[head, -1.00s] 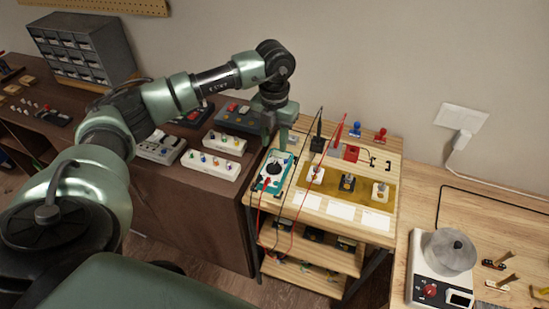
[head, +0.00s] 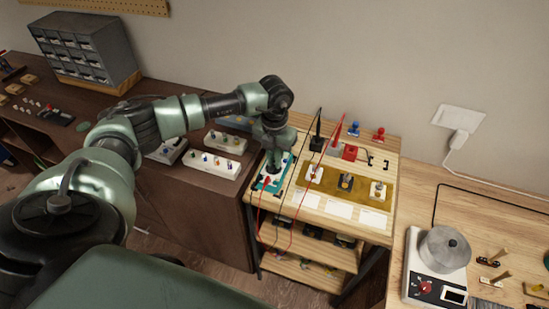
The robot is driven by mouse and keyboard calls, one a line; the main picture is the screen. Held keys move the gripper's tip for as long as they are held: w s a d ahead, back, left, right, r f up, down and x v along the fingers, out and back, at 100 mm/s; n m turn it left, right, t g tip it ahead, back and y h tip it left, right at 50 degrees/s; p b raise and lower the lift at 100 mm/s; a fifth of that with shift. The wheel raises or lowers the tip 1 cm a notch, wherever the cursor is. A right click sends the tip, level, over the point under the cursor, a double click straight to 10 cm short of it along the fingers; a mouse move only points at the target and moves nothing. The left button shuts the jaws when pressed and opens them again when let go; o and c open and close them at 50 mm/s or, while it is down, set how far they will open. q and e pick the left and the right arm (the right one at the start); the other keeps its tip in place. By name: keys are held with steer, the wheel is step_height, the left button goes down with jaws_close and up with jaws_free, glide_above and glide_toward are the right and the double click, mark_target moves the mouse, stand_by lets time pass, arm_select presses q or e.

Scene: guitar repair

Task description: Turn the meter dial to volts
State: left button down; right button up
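The meter (head: 268,184) is a teal-edged, pale-faced box lying at the left edge of the small wooden cart top. Red and dark leads run from it. Its dark round dial (head: 274,168) is mostly hidden by my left gripper (head: 274,163), which points down right over it. The fingertips are at or just above the dial; I cannot tell whether they touch it or how far apart they are. The dial's setting is not readable. My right gripper is not in view.
A black probe (head: 316,143) and a red probe (head: 335,132) stand behind the meter. Switches on a tan mat (head: 327,181) are to its right. A hot plate (head: 433,272) is at far right.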

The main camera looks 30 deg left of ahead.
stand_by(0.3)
arm_select(q)
steer(key=m+b, duration=0.3)
steer(key=shift+f, duration=0.2)
steer(key=shift+d+r+m+b, duration=0.1)
steer(key=shift+m+b, duration=0.7)
steer(key=shift+m, duration=0.2)
steer(key=shift+d+r+m+b, duration=0.1)
steer(key=shift+m+b, duration=0.7)
steer(key=shift+m, duration=0.2)
steer(key=c, duration=1.4)
jaws_free()
steer(key=shift+c, duration=0.2)
